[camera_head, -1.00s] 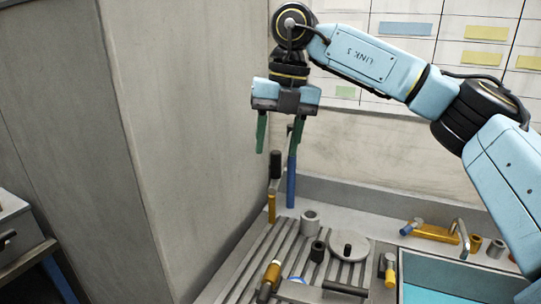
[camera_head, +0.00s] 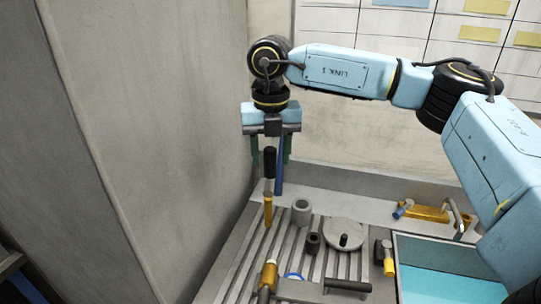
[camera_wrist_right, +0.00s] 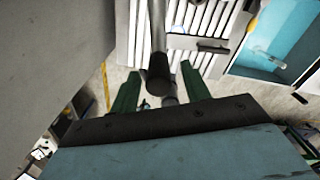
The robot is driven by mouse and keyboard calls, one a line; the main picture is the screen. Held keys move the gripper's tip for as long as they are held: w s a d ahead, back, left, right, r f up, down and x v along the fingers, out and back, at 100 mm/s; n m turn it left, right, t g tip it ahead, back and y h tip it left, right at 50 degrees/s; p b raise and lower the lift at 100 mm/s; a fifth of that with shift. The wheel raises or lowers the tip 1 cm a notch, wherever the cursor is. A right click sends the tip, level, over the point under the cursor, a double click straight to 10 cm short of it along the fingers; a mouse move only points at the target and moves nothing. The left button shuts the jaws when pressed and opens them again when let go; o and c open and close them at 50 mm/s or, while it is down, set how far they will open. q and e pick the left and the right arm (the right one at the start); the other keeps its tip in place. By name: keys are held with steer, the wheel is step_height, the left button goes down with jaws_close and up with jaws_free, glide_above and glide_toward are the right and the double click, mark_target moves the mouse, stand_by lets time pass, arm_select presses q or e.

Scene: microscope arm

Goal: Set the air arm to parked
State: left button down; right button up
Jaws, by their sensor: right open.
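An upright lever with a black grip (camera_head: 269,163) and a yellow lower part (camera_head: 268,209) stands at the back left of the ribbed worktop. I take it for the air arm, but no label shows. My right gripper (camera_head: 270,157) points down at the grip's upper end, its green fingers apart. In the right wrist view the black end (camera_wrist_right: 158,78) of a grey rod lies between the open fingers (camera_wrist_right: 161,80). I cannot tell whether they touch it. A blue post (camera_head: 279,178) stands close behind. My left gripper is out of view.
A grey wall panel (camera_head: 150,130) rises close to the left of the gripper. The ribbed worktop (camera_head: 240,262) holds a grey cylinder (camera_head: 301,212), a round lidded disc (camera_head: 343,233) and a yellow-and-black handle (camera_head: 267,277). A blue basin (camera_head: 435,285) lies to the right.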

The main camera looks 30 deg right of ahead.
steer(key=shift+f, duration=0.55)
steer(key=shift+w+f, duration=0.15)
steer(key=shift+f, duration=0.3)
steer(key=shift+c, duration=0.2)
steer(key=c, duration=0.7)
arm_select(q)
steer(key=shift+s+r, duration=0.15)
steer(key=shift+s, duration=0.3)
arm_select(e)
jaws_close()
